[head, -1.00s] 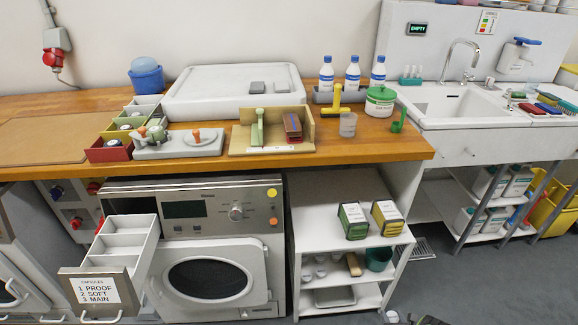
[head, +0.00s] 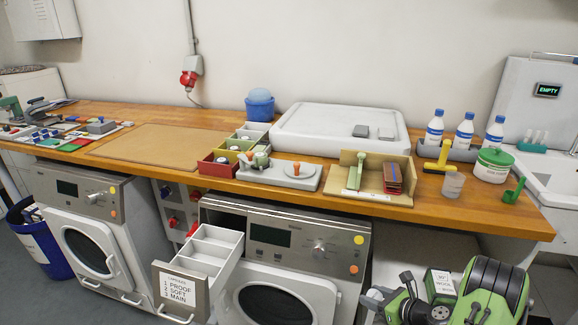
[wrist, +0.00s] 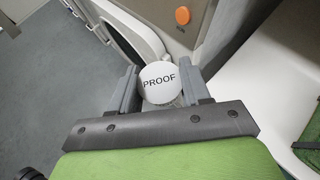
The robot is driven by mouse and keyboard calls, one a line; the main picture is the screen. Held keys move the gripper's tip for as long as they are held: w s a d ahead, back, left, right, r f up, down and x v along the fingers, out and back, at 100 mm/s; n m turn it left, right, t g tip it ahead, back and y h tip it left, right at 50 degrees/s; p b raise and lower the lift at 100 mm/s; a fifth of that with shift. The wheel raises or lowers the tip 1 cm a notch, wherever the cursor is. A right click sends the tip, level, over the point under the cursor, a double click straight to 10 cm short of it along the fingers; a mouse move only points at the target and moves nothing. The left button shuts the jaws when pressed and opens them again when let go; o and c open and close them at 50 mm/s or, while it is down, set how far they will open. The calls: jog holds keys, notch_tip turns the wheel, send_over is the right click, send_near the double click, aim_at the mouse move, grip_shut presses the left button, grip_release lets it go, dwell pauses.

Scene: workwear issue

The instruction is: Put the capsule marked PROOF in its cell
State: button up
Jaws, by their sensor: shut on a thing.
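The capsule marked PROOF (wrist: 158,78) shows its round white lid between my gripper's fingers in the wrist view. My gripper (wrist: 160,90) is shut on it, with one grey finger at each side. In the head view my green and black arm is at the lower right; the capsule cannot be made out there. The open capsule drawer (head: 181,290) sticks out from the machine, left of my arm. Its label reads 1 PROOF, 2 SOFT, 3 MAIN. Its white cells (head: 208,250) run in a row from front to back and look empty.
A washing machine (head: 290,270) stands between the drawer and my arm. Above is the wooden counter (head: 440,200) with coloured bins (head: 222,165), a grey fixture (head: 280,173) and bottles (head: 435,128). Free floor shows at the left in the wrist view.

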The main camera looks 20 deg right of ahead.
jog(key=a+r+n+g+y, duration=0.1)
jog(key=a+r+n+y, duration=0.1)
jog(key=a+r, duration=0.2)
jog(key=s+a+r+n+g+y, duration=0.1)
jog(key=a+r, duration=0.3)
jog(key=a, duration=0.6)
jog(key=s+a+r+n+g+y, duration=0.1)
jog(key=a+r+n+g+y, duration=0.1)
jog(key=a, duration=0.6)
notch_tip(320, 180, up, 2)
jog(key=shift+s+r+n+y, duration=0.15)
jog(key=shift+n+y, duration=0.15)
jog(key=shift+n, duration=0.6)
